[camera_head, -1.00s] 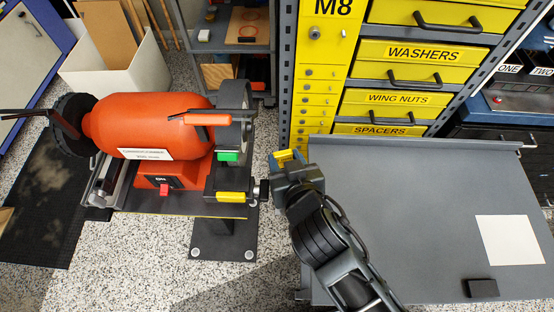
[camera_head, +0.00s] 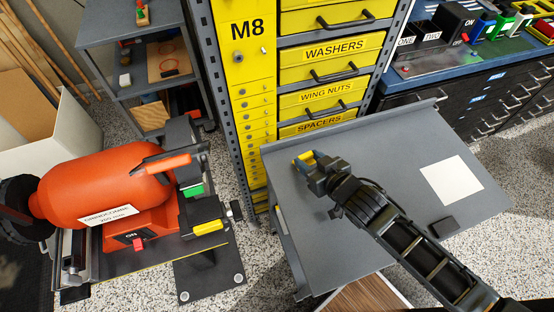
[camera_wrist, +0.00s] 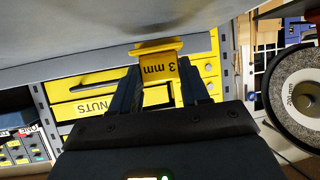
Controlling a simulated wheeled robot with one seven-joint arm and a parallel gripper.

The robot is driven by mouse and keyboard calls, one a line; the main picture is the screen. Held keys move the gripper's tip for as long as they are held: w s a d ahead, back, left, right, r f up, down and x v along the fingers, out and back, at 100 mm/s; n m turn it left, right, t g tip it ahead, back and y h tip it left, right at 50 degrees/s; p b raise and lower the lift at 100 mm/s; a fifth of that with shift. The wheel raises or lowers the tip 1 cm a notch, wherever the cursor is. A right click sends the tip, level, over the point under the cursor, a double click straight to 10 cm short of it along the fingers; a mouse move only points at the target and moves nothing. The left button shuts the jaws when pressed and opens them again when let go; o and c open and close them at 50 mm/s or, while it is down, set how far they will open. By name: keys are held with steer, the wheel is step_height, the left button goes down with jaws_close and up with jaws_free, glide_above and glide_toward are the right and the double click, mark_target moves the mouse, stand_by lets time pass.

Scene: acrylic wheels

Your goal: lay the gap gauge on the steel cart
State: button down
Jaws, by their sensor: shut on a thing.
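The gap gauge is a small yellow T-shaped piece marked "3 mm" (camera_wrist: 158,68) in the wrist view. My gripper (camera_wrist: 160,82) is shut on it, with a dark finger on each side of its stem. In the head view the gauge (camera_head: 301,160) shows as a bit of yellow at the tip of my gripper (camera_head: 308,164), over the back left part of the steel cart (camera_head: 400,150). The cart's flat grey top also fills the upper part of the wrist view (camera_wrist: 90,40). I cannot tell the exact gap between gauge and cart top.
A white sheet (camera_head: 450,180) and a small dark block (camera_head: 444,227) lie on the cart's right part. An orange grinder (camera_head: 105,185) stands to the left. Yellow drawers (camera_head: 325,80) rise behind the cart. The cart's middle looks clear.

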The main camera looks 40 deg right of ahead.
steer(key=shift+m+g+h, duration=0.3)
steer(key=shift+m+h, duration=0.3)
steer(key=shift+m, duration=0.1)
steer(key=s+d, duration=0.2)
steer(key=s, duration=0.1)
steer(key=s+d, duration=0.3)
steer(key=s+d+f, duration=0.1)
steer(key=s+d, duration=0.2)
steer(key=shift+s+b, duration=0.2)
steer(key=shift+b, duration=0.15)
steer(key=shift+m+h, duration=0.4)
steer(key=s+d, duration=0.1)
steer(key=s, duration=0.3)
steer(key=s+d, duration=0.2)
steer(key=s, duration=0.1)
steer(key=s+d, duration=0.2)
steer(key=s, duration=0.2)
steer(key=shift+s+d+r+b, duration=0.1)
steer(key=shift+s+r+b, duration=0.05)
steer(key=shift+s+b, duration=0.25)
steer(key=s, duration=0.3)
steer(key=s+d, duration=0.1)
steer(key=s, duration=0.5)
steer(key=shift+s+d+r+b, duration=0.2)
steer(key=shift+s+r+b, duration=0.15)
steer(key=shift+s+r, duration=0.05)
steer(key=s+a+r, duration=0.2)
steer(key=s, duration=1)
steer(key=shift+s+b, duration=0.25)
steer(key=shift+b, duration=0.15)
